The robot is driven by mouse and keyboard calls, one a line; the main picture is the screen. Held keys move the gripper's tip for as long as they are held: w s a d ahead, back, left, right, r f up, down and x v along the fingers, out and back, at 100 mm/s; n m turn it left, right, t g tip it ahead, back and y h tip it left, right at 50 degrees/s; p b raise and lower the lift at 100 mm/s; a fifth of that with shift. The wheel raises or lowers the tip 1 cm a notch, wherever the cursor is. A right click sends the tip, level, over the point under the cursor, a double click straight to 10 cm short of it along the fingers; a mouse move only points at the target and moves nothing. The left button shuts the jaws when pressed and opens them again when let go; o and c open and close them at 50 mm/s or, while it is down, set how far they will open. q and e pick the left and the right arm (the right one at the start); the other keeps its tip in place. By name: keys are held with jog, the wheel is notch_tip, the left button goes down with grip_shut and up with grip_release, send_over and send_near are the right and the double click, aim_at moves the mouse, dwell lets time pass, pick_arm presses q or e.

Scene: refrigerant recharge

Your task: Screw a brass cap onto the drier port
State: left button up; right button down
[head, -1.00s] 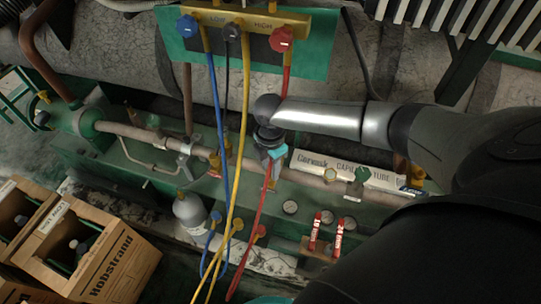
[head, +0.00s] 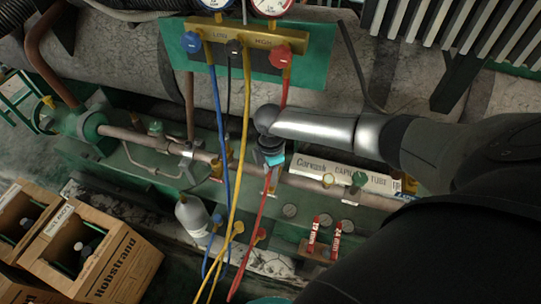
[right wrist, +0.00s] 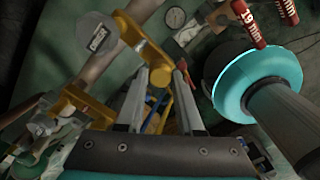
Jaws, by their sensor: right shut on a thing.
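My right gripper (head: 271,172) hangs over the green machine, just left of the white box, with the red hose close by. In the right wrist view its two fingers (right wrist: 164,72) have a brass-coloured piece (right wrist: 160,76) between them, and it is shut on this piece. The outline of the piece merges with brass fittings behind it, so I cannot tell whether it is the cap. A larger brass fitting (right wrist: 143,38) lies just beyond the fingertips. I cannot make out the drier port for certain. My left gripper is not in view.
A manifold (head: 247,40) with blue, yellow and red hoses hangs above and to the left. A white box (head: 340,172) lies right of the gripper. A grey bottle (head: 191,214) and wooden crates (head: 112,268) stand lower left. Red-handled tools (head: 313,232) stand in front.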

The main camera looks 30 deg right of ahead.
jog(key=shift+a+m+p, duration=0.1)
jog(key=shift+m+p, duration=0.65)
jog(key=shift+m, duration=0.35)
jog(key=shift+f, duration=0.1)
jog(key=shift+s+m, duration=0.1)
jog(key=shift+m, duration=0.2)
jog(key=shift+m+p, duration=0.5)
jog(key=shift+p, duration=0.15)
jog(key=shift+m+p, duration=0.55)
jog(key=shift+m, duration=0.65)
jog(key=shift+f, duration=0.1)
